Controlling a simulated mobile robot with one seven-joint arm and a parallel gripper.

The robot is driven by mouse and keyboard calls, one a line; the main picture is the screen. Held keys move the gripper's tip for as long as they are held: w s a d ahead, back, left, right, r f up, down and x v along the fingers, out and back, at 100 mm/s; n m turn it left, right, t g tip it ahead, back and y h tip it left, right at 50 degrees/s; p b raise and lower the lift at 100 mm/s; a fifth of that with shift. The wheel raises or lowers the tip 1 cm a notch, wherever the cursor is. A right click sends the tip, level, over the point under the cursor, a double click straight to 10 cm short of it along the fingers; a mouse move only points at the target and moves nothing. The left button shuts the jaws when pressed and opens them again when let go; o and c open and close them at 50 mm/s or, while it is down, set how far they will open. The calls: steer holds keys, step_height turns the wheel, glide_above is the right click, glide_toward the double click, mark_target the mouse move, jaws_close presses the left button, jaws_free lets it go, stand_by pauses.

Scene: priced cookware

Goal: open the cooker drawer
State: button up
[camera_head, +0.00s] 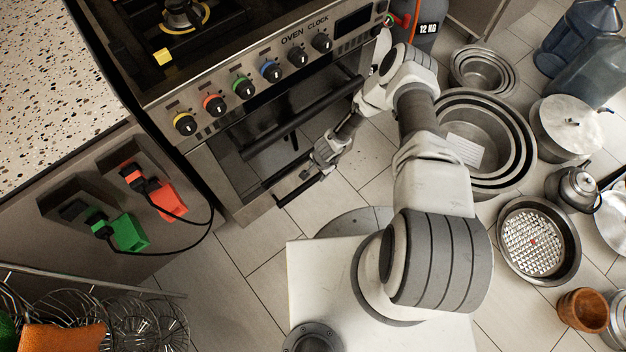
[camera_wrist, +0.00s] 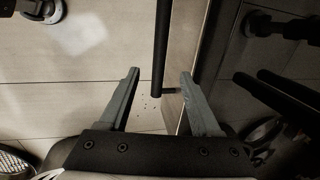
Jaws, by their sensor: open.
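The cooker (camera_head: 240,75) is on the left in the head view, with its knobs and oven door facing the open floor. The drawer is the low front panel, and its dark bar handle (camera_head: 297,191) shows below the oven door. My gripper (camera_head: 303,177) is down at this handle. In the wrist view my gripper (camera_wrist: 160,85) is open, with one finger on each side of the dark handle bar (camera_wrist: 160,50). The bar's near end shows between the fingers, with a gap on both sides. The drawer looks shut.
The oven door handle (camera_head: 310,112) runs above the drawer. Plugs and cords (camera_head: 150,195) hang on the counter side at left. The tiled floor before the drawer is partly clear.

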mark_target(313, 180)
steer(key=f+b, duration=0.1)
steer(key=f, duration=0.3)
steer(key=w+a+f+b, duration=0.1)
steer(key=f+b, duration=0.1)
steer(key=f, duration=0.2)
steer(key=w+f+b, duration=0.1)
steer(key=f+b, duration=0.1)
steer(key=f, duration=0.2)
steer(key=shift+a, duration=0.15)
jaws_close()
stand_by(0.9)
